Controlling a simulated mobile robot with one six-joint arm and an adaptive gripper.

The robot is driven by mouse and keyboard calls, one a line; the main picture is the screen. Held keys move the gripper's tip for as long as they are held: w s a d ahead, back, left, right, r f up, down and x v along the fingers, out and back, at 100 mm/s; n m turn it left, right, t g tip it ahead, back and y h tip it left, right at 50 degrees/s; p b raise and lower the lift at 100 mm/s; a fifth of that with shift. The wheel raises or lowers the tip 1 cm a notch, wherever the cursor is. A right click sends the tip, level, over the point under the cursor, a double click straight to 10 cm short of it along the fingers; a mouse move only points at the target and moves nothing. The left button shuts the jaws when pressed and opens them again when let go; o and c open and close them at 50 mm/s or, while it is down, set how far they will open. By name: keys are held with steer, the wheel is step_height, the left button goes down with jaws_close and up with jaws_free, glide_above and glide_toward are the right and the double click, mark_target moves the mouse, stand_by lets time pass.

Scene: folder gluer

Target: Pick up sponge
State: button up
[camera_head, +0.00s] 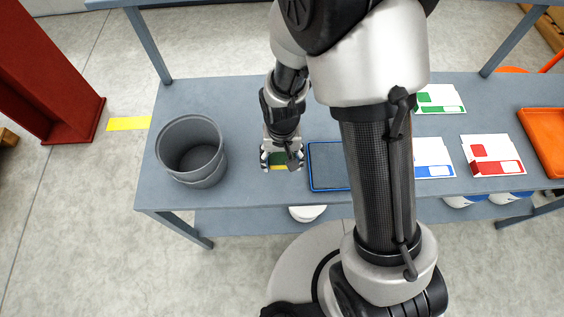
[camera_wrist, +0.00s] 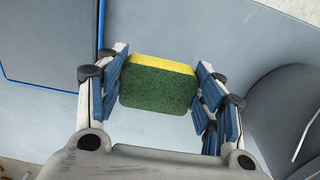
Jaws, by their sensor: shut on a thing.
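The sponge (camera_wrist: 158,84), green with a yellow layer, is between the two blue-padded fingers of my gripper (camera_wrist: 160,90) in the wrist view. My gripper is shut on it, with both finger pads against its sides. In the head view, the sponge (camera_head: 279,160) shows as a small green and yellow patch between the fingertips of my gripper (camera_head: 281,160), over the grey table (camera_head: 245,110). I cannot tell whether the sponge touches the table.
A grey bin (camera_head: 190,150) stands left of my gripper. A blue-edged dark tray (camera_head: 328,166) lies to its right, partly behind my arm. Printed cards, including a red and white one (camera_head: 492,155), and an orange tray (camera_head: 545,130) are farther right.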

mark_target(282, 160)
step_height(282, 160, up, 15)
steer(key=p, duration=0.4)
